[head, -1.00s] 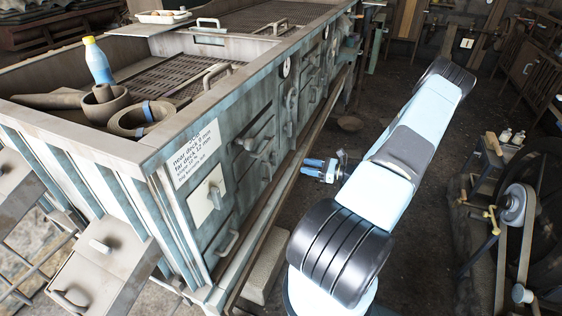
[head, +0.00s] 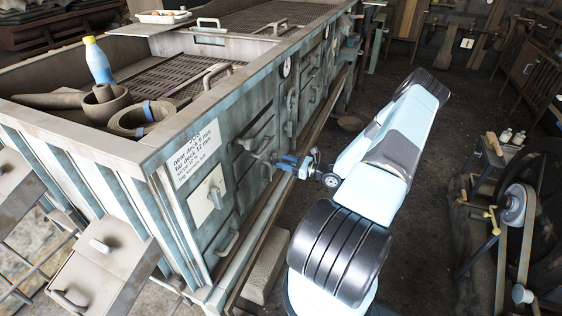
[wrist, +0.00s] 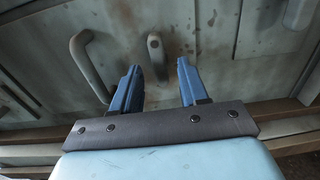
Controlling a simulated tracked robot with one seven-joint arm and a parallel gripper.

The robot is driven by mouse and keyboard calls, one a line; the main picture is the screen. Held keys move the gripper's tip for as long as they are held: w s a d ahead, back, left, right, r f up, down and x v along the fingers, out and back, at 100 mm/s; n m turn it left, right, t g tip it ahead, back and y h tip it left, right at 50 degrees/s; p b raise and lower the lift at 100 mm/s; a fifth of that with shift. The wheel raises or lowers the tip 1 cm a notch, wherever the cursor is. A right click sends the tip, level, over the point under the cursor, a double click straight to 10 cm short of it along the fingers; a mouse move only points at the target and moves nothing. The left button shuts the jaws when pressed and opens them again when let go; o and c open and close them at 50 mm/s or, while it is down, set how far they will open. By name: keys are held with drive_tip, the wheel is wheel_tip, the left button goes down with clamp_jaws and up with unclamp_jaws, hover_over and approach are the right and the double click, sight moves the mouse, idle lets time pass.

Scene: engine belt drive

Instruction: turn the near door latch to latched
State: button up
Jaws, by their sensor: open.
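The near door latch shows in the wrist view as a short grey lever (wrist: 155,50) on the pale, worn door face. In the head view the lever (head: 262,157) sticks out from the side of the long cabinet, below a door handle. My gripper (head: 284,161) is beside the cabinet, just right of the lever. In the wrist view the two blue fingers of my gripper (wrist: 159,68) are spread apart. The lever lies ahead of the gap, between the tips, with no clear contact. Nothing is held.
A bent door handle (wrist: 90,65) is left of the lever in the wrist view, and another handle (wrist: 298,12) is at far right. A rail (head: 265,225) runs along the cabinet's lower side. Open floor (head: 420,230) lies right of my arm.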

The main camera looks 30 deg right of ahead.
drive_tip(key=shift+x, duration=1.15)
clamp_jaws()
drive_tip(key=shift+d, duration=0.15)
